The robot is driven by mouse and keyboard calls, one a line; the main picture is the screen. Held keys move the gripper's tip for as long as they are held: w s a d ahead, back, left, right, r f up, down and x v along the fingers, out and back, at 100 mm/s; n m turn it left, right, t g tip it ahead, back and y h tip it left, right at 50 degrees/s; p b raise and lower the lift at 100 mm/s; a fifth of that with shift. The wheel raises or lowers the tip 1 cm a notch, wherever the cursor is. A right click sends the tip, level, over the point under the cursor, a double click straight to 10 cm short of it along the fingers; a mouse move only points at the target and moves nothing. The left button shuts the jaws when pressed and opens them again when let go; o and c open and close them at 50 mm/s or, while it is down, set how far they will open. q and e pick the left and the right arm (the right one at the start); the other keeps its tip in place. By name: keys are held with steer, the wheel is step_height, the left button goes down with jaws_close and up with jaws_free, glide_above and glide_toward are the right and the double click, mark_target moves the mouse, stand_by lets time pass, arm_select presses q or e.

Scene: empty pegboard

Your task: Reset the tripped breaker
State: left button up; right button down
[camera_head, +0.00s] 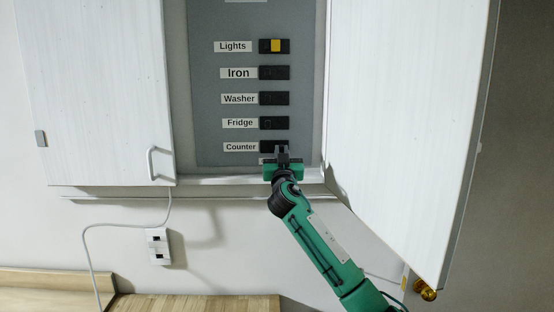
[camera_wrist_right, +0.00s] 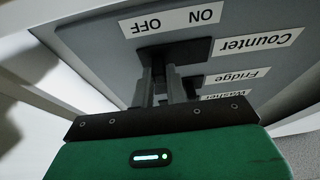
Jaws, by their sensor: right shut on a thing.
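A grey breaker panel (camera_head: 215,100) sits in an open white cabinet, with a column of black breakers beside labels. The top one, the Lights breaker (camera_head: 266,46), shows a yellow face. The Iron breaker (camera_head: 273,73), Washer breaker (camera_head: 273,98) and Fridge breaker (camera_head: 273,123) look all black. My right gripper (camera_head: 283,151) is at the Counter breaker (camera_head: 266,147), the lowest one. In the right wrist view the fingers (camera_wrist_right: 168,78) are shut against the Counter breaker (camera_wrist_right: 195,50), at its switch; the fingers hide the switch position. My left gripper is out of view.
The cabinet's left door (camera_head: 95,90) and right door (camera_head: 405,110) stand open, the right one beside my arm. A ledge (camera_head: 225,180) runs below the panel. A wall outlet (camera_head: 158,246) with a cord is lower left, above a wooden counter (camera_head: 195,304).

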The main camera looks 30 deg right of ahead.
steer(key=shift+d, duration=0.1)
steer(key=c, duration=1.5)
jaws_free()
steer(key=shift+d, duration=0.1)
steer(key=shift+o, duration=0.5)
steer(key=shift+s+d, duration=0.1)
steer(key=shift+s, duration=0.05)
steer(key=shift+f, duration=0.1)
steer(key=shift+s+a+f, duration=0.15)
steer(key=shift+a+f, duration=0.05)
steer(key=shift+a, duration=0.1)
steer(key=b+v, duration=0.6)
steer(key=v, duration=0.7)
steer(key=shift+s+b, duration=0.15)
steer(key=shift+b, duration=0.2)
